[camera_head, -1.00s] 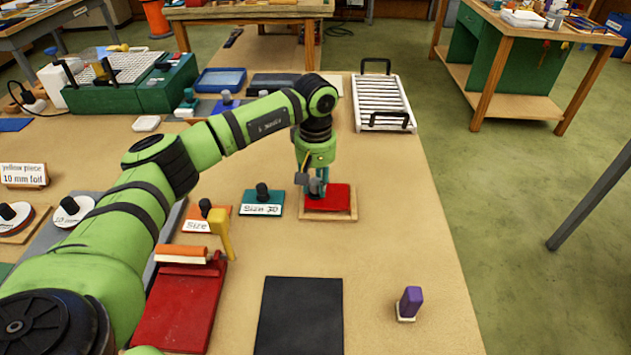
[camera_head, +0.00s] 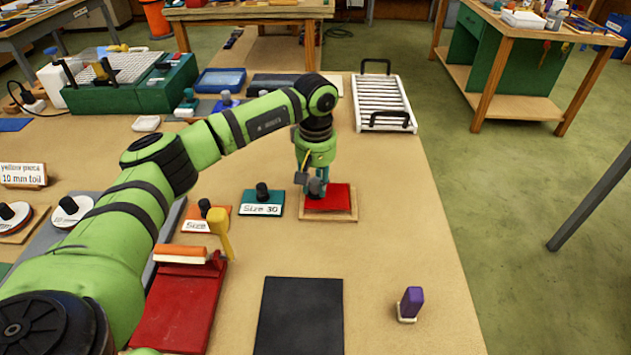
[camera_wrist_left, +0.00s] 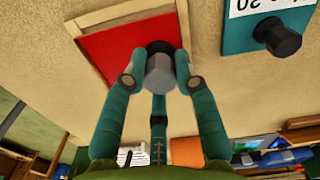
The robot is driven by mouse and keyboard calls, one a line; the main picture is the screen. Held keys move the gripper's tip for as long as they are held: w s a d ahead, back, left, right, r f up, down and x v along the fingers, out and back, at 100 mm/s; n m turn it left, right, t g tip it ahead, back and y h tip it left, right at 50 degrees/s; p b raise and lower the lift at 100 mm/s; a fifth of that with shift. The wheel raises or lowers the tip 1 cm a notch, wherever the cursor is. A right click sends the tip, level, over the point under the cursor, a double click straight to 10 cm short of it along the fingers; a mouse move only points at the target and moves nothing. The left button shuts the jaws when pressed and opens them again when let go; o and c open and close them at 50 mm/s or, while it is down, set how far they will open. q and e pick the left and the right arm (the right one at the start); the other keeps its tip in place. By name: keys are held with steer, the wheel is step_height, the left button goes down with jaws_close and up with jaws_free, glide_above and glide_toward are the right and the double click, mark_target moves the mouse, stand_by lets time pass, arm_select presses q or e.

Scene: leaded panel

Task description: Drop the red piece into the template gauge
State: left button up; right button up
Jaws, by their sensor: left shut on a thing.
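The red piece (camera_head: 338,197) is a flat square plate with a grey knob (camera_wrist_left: 158,72). It lies over the template gauge, a low wooden frame (camera_head: 330,217) near the middle of the bench. My left gripper (camera_head: 317,188) points down over it, its fingers shut on the knob. In the left wrist view the red plate (camera_wrist_left: 112,52) lies along the gauge's wooden rim (camera_wrist_left: 125,14). I cannot tell whether it is fully down inside the rim. The fingers hide part of the plate. My right gripper is not in view.
A teal plate marked Size 30 (camera_head: 263,209) with a black knob sits just left of the gauge. A yellow-handled tool (camera_head: 220,232), a red board (camera_head: 177,310), a black mat (camera_head: 300,315) and a purple block (camera_head: 411,302) are nearer. A white rack (camera_head: 382,103) stands behind. Bench right of the gauge is clear.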

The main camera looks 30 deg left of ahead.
arm_select(q)
steer(key=shift+f+b, duration=0.8)
steer(key=shift+f, duration=0.1)
steer(key=o, duration=1.1)
steer(key=shift+o, duration=0.2)
step_height(320, 180, up, 12)
steer(key=shift+r, duration=0.1)
